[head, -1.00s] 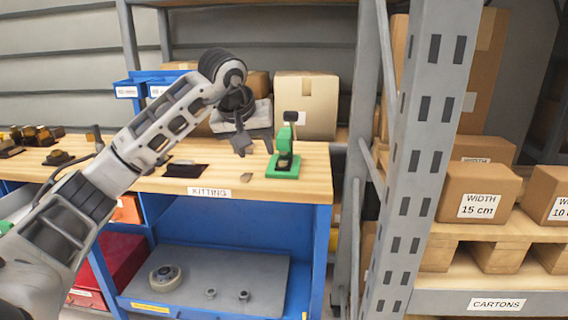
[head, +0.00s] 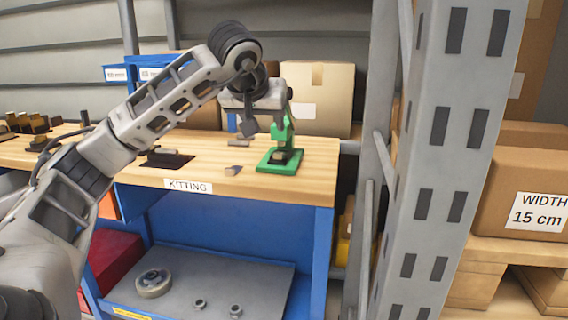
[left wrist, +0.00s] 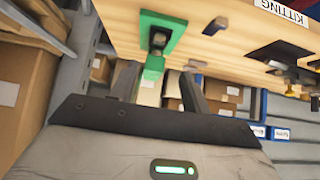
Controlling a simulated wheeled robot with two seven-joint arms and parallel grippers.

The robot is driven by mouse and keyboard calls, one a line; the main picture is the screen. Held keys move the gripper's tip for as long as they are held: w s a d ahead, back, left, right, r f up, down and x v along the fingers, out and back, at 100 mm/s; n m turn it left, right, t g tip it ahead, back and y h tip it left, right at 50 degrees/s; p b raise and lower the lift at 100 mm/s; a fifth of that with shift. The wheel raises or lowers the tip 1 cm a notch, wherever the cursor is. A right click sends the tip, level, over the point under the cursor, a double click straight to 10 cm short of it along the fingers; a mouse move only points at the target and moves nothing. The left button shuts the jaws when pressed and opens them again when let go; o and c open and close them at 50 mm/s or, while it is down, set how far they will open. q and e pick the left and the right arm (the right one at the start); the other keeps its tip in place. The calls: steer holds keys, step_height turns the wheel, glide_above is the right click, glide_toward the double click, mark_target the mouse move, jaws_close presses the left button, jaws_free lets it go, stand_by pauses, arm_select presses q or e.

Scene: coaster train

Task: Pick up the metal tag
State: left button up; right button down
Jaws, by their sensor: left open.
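A small grey-brown piece (head: 234,170), which looks like the metal tag, lies on the wooden bench top (head: 320,158) near its front edge. My left gripper (head: 262,128) is open and empty. It is above the bench, behind the tag in the head view and apart from it. In the left wrist view the two fingers (left wrist: 160,82) stand apart, with a green hand press between and beyond them. My right gripper is not in view.
The green press (head: 280,158) stands just right of the tag, close to my left gripper. A dark plate (head: 166,160) lies to the left. A cardboard box (head: 325,97) stands behind. A grey rack post (head: 440,160) rises on the right.

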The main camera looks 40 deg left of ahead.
arm_select(q)
steer(key=b, duration=0.1)
glide_toward(277, 154)
steer(key=shift+x, duration=1.1)
steer(key=shift+w+a+f, duration=0.2)
steer(key=shift+w+f, duration=0.1)
steer(key=shift+f, duration=0.05)
steer(key=b+x, duration=0.1)
steer(key=x, duration=0.3)
steer(key=shift+w+f, duration=0.15)
steer(key=shift+f, duration=0.05)
steer(key=shift+w+a+f, duration=0.1)
steer(key=shift+w+f, duration=0.1)
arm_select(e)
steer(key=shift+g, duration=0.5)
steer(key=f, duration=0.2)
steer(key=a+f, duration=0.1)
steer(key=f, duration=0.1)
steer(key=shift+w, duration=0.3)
arm_select(q)
steer(key=shift+c, duration=0.4)
jaws_close()
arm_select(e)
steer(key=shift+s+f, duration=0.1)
